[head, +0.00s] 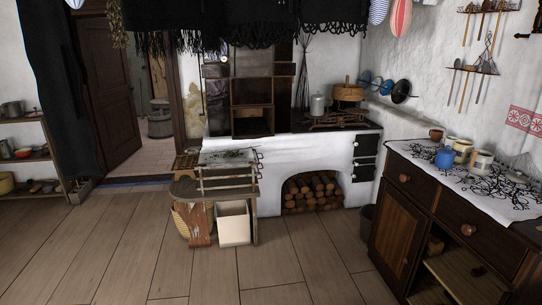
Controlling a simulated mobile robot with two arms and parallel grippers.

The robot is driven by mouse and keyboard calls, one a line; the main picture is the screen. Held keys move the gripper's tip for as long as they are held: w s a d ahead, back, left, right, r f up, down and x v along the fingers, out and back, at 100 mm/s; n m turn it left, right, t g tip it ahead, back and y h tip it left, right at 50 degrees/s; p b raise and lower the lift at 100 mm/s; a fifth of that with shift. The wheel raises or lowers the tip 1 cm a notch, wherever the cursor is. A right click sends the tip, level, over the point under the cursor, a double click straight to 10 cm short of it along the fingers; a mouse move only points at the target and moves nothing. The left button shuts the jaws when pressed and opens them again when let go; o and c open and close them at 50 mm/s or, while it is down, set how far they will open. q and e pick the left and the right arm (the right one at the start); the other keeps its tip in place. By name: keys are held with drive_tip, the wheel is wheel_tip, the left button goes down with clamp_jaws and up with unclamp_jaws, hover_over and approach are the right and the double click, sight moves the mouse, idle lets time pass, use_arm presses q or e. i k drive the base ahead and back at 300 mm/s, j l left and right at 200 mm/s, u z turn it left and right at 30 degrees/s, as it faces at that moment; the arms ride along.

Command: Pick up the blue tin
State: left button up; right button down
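A small blue tin (445,157) stands upright near the front edge of the dark wooden cabinet (408,205) on the right, on a white cloth with a dark pattern (493,196). A brown mug (436,135) stands behind it to the left. Cream-coloured mugs (481,161) stand close to its right. Neither of my grippers shows in the head view, and nothing touches the tin.
A dark bucket (367,222) stands left of the cabinet. The plank floor (270,268) in front is clear.

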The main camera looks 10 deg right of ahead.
sight(442, 161)
drive_tip(key=i+z, duration=0.2)
drive_tip(key=i, duration=0.3)
drive_tip(key=i+z, duration=0.2)
drive_tip(key=i, duration=0.35)
drive_tip(key=i+j+z, duration=0.2)
drive_tip(key=i, duration=0.3)
drive_tip(key=i+j+z, duration=0.2)
drive_tip(key=i, duration=0.25)
drive_tip(key=i+l+z, duration=0.25)
drive_tip(key=i+z, duration=0.2)
drive_tip(key=i, duration=0.15)
drive_tip(key=i+l+z, duration=0.1)
drive_tip(key=i+z, duration=0.35)
drive_tip(key=i, duration=0.15)
